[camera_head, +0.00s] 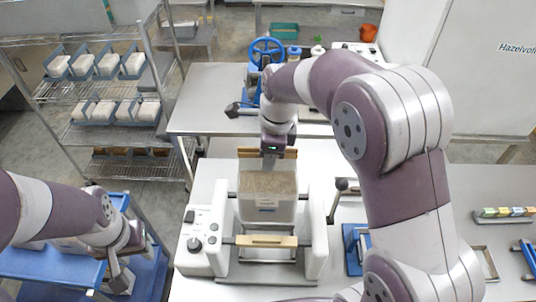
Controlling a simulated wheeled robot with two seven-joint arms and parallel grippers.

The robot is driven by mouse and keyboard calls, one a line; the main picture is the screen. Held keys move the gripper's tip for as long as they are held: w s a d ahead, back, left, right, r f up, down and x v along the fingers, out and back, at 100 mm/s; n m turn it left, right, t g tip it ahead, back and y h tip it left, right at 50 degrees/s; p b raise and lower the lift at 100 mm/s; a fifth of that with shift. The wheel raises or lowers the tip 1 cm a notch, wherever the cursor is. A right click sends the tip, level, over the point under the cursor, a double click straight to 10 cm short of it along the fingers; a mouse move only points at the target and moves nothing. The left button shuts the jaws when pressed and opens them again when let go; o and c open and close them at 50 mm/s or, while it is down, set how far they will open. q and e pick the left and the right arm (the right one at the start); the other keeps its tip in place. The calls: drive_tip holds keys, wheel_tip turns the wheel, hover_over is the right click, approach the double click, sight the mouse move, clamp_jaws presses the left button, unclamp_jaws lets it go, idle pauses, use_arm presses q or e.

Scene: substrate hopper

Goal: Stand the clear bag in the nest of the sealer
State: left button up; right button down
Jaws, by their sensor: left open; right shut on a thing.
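The clear bag (268,207), filled with brown substrate and with a small label on its front, is upright between the white side housings of the sealer (203,240). My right gripper (270,155) is above the bag and shut on its top; the fingertips are partly hidden. The bag's lower edge is just behind the sealer's front wooden bar (266,241). I cannot tell whether its base rests in the nest, which is mostly hidden. My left gripper (120,281) is open and empty at lower left, over a blue cart and away from the bag.
A blue cart (60,265) is at lower left. A wire rack (100,85) with bags in blue trays stands behind it. A black-knobbed lever (340,186) and a blue fixture (354,246) are right of the sealer. A blue handwheel (266,50) is at the back.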

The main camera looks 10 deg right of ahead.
drive_tip(key=shift+w+f, duration=0.1)
drive_tip(key=shift+f, duration=1.2)
wheel_tip(320, 180, down, 11)
drive_tip(key=b, duration=0.3)
drive_tip(key=shift+f, duration=0.1)
wheel_tip(320, 180, down, 7)
drive_tip(key=b, duration=0.6)
drive_tip(key=shift+r, duration=0.2)
wheel_tip(320, 180, down, 3)
drive_tip(key=shift+f+b, duration=0.1)
drive_tip(key=shift+b, duration=0.75)
